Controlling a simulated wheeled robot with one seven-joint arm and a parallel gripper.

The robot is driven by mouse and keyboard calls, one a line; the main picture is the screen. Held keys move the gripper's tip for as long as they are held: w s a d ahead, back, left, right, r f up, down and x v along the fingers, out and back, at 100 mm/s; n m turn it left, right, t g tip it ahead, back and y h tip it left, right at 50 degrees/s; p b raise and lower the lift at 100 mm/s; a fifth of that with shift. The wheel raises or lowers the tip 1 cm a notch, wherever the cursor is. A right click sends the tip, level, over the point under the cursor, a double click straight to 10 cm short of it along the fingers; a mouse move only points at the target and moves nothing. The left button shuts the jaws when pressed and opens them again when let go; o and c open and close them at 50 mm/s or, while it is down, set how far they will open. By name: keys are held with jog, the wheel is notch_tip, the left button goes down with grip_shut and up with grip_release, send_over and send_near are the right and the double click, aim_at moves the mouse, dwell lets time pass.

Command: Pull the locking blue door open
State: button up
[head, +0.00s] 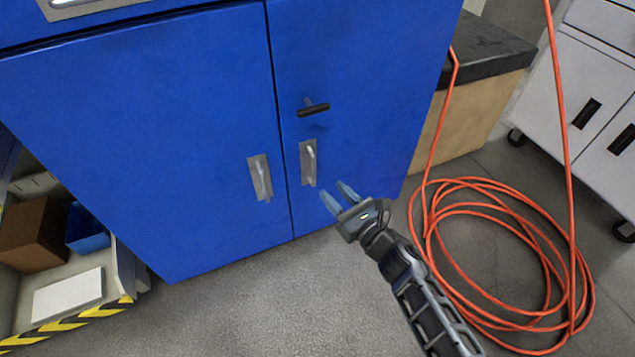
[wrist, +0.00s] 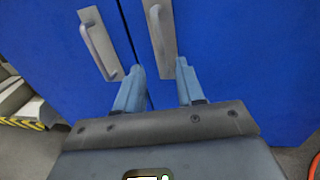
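The blue cabinet has two doors, a left door (head: 150,130) and a right door (head: 370,90), both flush and closed. The right door carries a black T-shaped lock handle (head: 313,107) and, below it, a silver pull handle (head: 309,163). The left door has its own silver handle (head: 260,177). My gripper (head: 338,195) is open and empty, just below and right of the right door's handle in the head view. In the wrist view the right door's handle (wrist: 161,35) lies ahead between the fingertips (wrist: 159,67), and the left door's handle (wrist: 99,45) lies left of them. The lock handle is out of the wrist view.
A coiled orange hose (head: 500,260) lies on the floor at right, with a strand rising. A dark-topped wooden block (head: 465,110) stands beside the cabinet. White drawers (head: 590,100) are at far right. A low shelf (head: 70,285) with boxes is at left. Floor before the doors is clear.

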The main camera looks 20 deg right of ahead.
jog(key=w+a+b, duration=0.1)
jog(key=w, duration=0.6)
jog(key=shift+w+a, duration=0.25)
jog(key=shift+w, duration=0.05)
grip_shut()
dwell(0.4)
